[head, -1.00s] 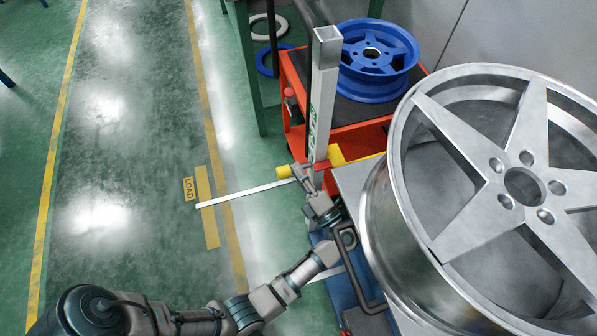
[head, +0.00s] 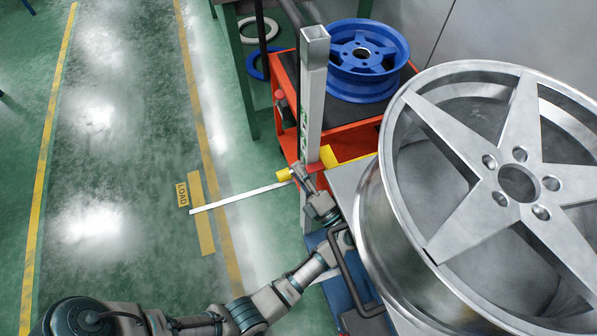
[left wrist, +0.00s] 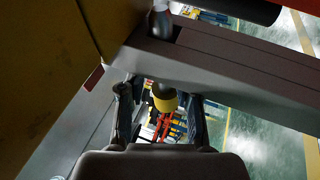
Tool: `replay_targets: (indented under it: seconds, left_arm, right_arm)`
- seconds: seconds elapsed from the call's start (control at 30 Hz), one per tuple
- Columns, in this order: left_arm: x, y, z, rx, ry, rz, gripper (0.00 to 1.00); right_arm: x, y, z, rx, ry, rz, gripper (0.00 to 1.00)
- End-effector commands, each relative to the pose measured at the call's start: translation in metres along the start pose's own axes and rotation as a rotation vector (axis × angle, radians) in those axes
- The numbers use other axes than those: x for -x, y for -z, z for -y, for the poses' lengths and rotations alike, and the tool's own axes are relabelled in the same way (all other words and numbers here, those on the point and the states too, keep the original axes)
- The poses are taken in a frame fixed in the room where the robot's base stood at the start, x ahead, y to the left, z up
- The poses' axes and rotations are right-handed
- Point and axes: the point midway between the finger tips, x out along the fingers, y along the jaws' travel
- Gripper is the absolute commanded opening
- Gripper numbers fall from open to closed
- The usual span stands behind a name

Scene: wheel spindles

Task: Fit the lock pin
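My left gripper (head: 297,173) is at the knob, beside the post. In the left wrist view the left gripper (left wrist: 160,100) is open, with a gap on each side of the knob. How deep the pin sits is hidden. My right gripper is not in view.
A large silver wheel (head: 470,215) fills the right side, close to my left arm. A red cart (head: 345,125) carries a blue wheel (head: 367,55) behind the post. A black bent handle (head: 350,275) stands by my left wrist. Green floor at left is clear.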

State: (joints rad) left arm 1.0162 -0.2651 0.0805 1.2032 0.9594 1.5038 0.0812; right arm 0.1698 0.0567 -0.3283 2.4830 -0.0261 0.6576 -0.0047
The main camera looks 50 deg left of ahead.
Motion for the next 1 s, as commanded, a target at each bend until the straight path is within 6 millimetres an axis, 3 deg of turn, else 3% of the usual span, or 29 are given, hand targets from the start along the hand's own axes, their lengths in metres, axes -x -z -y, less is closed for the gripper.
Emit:
replay_targets:
  seconds: [0.37, 0.47, 0.8, 1.0]
  left_arm:
    - [0.006, -0.001, 0.002, -0.003, 0.003, 0.004, 0.44]
    - [0.020, -0.001, 0.002, -0.003, 0.004, 0.007, 0.44]
    - [0.095, -0.002, 0.001, -0.002, 0.003, 0.009, 0.44]
    - [0.117, -0.001, 0.001, 0.000, 0.001, 0.004, 0.44]
  right_arm:
    - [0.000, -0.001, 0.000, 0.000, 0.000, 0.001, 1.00]
    - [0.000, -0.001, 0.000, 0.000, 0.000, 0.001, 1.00]
    - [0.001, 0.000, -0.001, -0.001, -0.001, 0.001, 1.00]
    - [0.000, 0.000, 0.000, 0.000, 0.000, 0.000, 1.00]
